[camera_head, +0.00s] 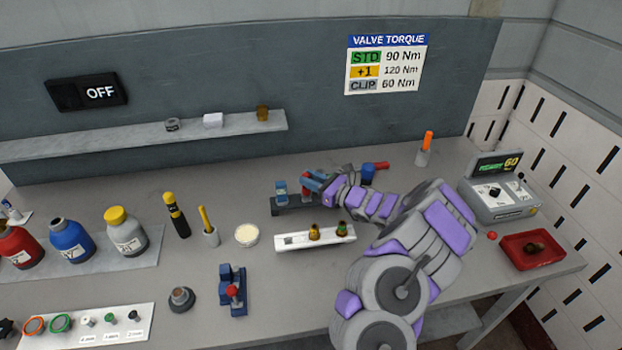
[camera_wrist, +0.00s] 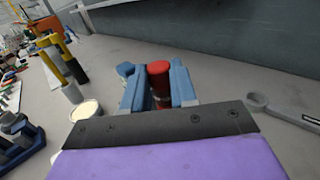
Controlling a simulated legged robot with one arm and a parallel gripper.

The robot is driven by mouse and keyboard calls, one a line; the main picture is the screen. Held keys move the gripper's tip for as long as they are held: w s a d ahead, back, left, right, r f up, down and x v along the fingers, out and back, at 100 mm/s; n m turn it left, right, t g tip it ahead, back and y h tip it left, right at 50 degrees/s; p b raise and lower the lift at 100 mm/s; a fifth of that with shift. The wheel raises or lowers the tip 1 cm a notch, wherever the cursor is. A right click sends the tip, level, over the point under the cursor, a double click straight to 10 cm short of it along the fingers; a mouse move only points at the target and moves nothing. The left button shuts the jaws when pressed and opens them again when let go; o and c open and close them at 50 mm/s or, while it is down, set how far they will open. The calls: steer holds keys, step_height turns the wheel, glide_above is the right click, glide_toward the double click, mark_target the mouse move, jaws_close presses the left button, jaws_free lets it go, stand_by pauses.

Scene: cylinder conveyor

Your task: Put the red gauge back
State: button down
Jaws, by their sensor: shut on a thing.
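My gripper (camera_head: 314,186) is at the back middle of the bench in the head view, beside a dark rack (camera_head: 288,209). In the wrist view its blue fingers (camera_wrist: 157,92) are closed around a red-topped cylinder, the red gauge (camera_wrist: 158,68). Its lower part is dark and partly hidden by the fingers. Its red also shows at the fingers in the head view (camera_head: 309,183). A blue-topped piece (camera_head: 281,188) stands at the rack's left end. I cannot tell whether the red gauge touches the rack.
A pale block (camera_head: 290,241) with small brass parts lies in front of the rack. A white dish (camera_head: 246,235) and yellow-handled tools (camera_head: 207,220) stand to the left. A red tray (camera_head: 515,262) and a grey meter (camera_head: 486,209) are at the right. A spanner (camera_wrist: 270,107) shows in the wrist view.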

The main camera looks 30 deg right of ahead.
steer(key=shift+f+b, duration=0.35)
steer(key=shift+f, duration=0.65)
steer(key=c, duration=0.8)
jaws_free()
steer(key=shift+r, duration=0.2)
step_height(320, 180, up, 6)
steer(key=p, duration=0.3)
steer(key=shift+f, duration=0.15)
